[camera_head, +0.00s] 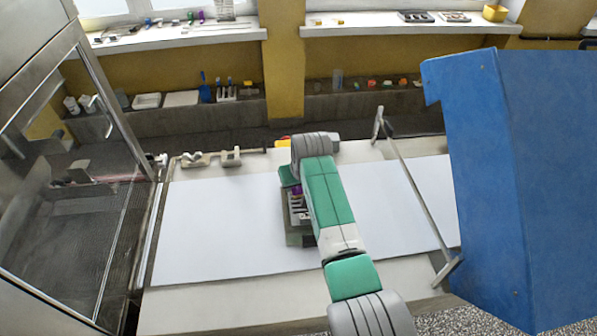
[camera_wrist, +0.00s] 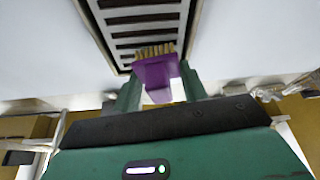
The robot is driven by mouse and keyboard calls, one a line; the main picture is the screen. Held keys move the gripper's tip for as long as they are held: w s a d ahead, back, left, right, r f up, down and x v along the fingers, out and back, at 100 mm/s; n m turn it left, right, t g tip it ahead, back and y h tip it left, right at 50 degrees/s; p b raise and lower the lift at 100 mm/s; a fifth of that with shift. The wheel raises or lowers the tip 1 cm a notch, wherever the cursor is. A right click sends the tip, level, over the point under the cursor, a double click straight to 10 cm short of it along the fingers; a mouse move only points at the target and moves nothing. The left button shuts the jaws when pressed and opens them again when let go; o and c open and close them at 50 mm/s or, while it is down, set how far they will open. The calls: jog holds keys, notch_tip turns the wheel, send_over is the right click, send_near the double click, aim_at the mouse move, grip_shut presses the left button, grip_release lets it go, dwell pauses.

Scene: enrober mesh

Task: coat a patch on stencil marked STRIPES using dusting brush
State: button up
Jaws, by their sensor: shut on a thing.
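The dusting brush (camera_wrist: 157,70) has a purple handle and tan bristles. My gripper (camera_wrist: 160,82) is shut on its handle between two green fingers. The bristles overlap the near end of the striped stencil (camera_wrist: 97,28), a dark-rimmed plate with pale bars and dark slots; I cannot tell whether they touch it. In the head view, the stencil (camera_head: 296,239) sits on the white sheet, partly hidden by my arm. A bit of the purple brush (camera_head: 297,189) shows beside my gripper (camera_head: 290,180). No STRIPES lettering is readable.
The white sheet (camera_head: 220,230) is clear on both sides of the stencil. A blue cabinet (camera_head: 540,180) stands on the right, a mesh-floored machine (camera_head: 70,220) on the left. A metal bar frame (camera_head: 415,195) crosses the right of the sheet. Clamps (camera_head: 210,158) line the far edge.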

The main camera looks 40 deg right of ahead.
jog(key=shift+s+a+r+p, duration=0.2)
jog(key=shift+s+a+p, duration=0.25)
jog(key=shift+p, duration=0.8)
jog(key=shift+s+f, duration=0.1)
jog(key=shift+s, duration=0.1)
jog(key=shift+f, duration=0.1)
jog(key=shift+p, duration=0.4)
jog(key=shift+s+a+r+p, duration=0.1)
jog(key=shift+s+r+p, duration=0.15)
jog(key=shift+p, duration=0.3)
jog(key=s+a+p, duration=0.1)
jog(key=p, duration=0.1)
jog(key=s+p, duration=0.1)
jog(key=p, duration=0.2)
jog(key=shift+s+a+f, duration=0.1)
jog(key=shift+s+a, duration=0.15)
jog(key=shift+a, duration=0.15)
jog(key=shift+s+a+f, duration=0.1)
jog(key=shift+s+f, duration=0.05)
jog(key=shift+f, duration=0.05)
